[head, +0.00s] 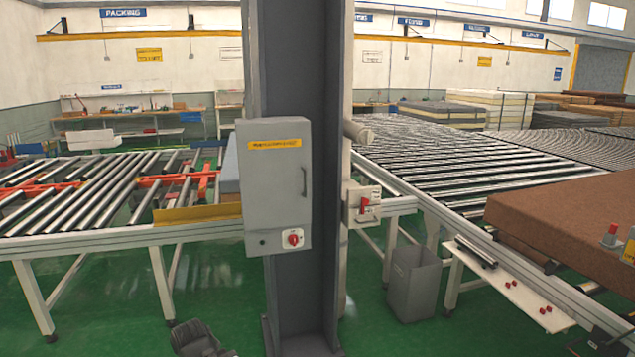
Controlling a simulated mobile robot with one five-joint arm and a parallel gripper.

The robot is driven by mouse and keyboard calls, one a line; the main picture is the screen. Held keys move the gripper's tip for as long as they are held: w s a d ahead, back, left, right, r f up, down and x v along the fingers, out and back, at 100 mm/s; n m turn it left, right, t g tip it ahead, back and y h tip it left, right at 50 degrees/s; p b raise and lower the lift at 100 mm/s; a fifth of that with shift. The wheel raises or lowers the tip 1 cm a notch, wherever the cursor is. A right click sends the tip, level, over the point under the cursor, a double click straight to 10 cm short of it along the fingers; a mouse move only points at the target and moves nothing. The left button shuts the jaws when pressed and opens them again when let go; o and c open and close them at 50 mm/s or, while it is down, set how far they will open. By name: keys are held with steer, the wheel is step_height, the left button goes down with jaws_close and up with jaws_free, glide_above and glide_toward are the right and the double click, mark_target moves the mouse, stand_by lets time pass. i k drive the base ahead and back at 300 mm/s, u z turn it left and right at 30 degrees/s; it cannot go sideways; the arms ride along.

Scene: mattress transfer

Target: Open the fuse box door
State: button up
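The grey fuse box (250,215) is fixed to the front of a dark steel column in the middle of the head view. Its door (275,180) looks shut, with a yellow label near the top and a small handle (304,182) on the right side. A red rotary switch (293,239) on a white plate and a small black round spot sit at the bottom. A dark part of my arm, apparently my gripper (196,340), shows at the bottom edge, below and left of the box and apart from it. Its fingers cannot be made out.
The column (300,290) stands on the green floor. Roller conveyors run left (90,190) and right (450,170) of it. A grey bin (413,282), a small white switch box (362,204) and a brown mattress (575,220) are on the right. Floor in front looks clear.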

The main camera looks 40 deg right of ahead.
mark_target(275, 159)
steer(key=z, duration=0.05)
steer(key=i, duration=1)
steer(key=z, duration=0.05)
